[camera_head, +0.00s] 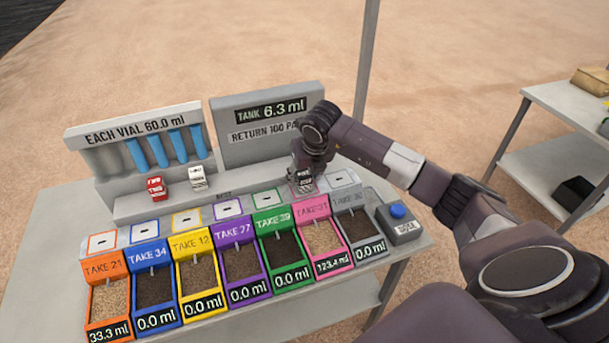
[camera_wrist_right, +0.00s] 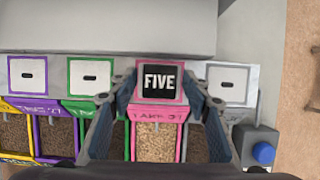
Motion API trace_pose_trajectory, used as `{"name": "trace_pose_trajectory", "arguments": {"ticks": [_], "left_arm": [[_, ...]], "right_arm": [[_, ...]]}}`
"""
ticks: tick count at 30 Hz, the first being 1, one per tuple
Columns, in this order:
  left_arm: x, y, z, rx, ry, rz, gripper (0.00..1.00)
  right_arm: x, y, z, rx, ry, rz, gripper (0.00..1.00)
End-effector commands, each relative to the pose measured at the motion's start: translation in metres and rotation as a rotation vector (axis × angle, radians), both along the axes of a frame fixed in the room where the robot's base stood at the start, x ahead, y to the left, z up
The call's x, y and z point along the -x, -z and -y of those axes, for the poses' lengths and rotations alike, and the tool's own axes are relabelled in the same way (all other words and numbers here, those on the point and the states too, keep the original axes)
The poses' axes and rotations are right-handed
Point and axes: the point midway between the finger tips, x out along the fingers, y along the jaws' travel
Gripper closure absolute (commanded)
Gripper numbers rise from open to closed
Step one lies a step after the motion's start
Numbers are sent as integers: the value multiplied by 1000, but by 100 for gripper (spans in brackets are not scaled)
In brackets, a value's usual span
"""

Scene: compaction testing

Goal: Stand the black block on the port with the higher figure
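In the head view the right gripper (camera_head: 303,176) is over the pink port, partly hiding the block. The pink port's bin (camera_head: 324,238) is labelled TAKE 31 and reads 123.4 ml. The orange bin (camera_head: 107,297) reads 33.3 ml; the other bins read 0.0 ml. My left gripper is not in view.
A red block (camera_head: 156,188) and a white block (camera_head: 197,177) stand on the ledge below a rack of blue vials (camera_head: 158,150). A sign (camera_head: 268,121) reads TANK 6.3 ml. A blue button (camera_head: 398,211) stands right of the bins.

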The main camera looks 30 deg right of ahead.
Motion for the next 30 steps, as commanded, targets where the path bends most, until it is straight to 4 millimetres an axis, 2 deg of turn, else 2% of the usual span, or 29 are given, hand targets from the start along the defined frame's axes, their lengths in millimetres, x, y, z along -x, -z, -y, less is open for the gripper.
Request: {"name": "trace_pose_trajectory", "arguments": {"ticks": [11, 14, 24, 30], "left_arm": [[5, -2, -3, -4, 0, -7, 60], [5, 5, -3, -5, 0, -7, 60], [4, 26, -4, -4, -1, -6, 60], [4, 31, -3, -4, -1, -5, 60]], "right_arm": [[0, -6, 0, 0, 0, 2, 54], [5, -18, -1, 1, -2, 5, 54], [33, -84, -8, 1, -1, 4, 54], [42, -109, -10, 1, 0, 3, 54]]}}
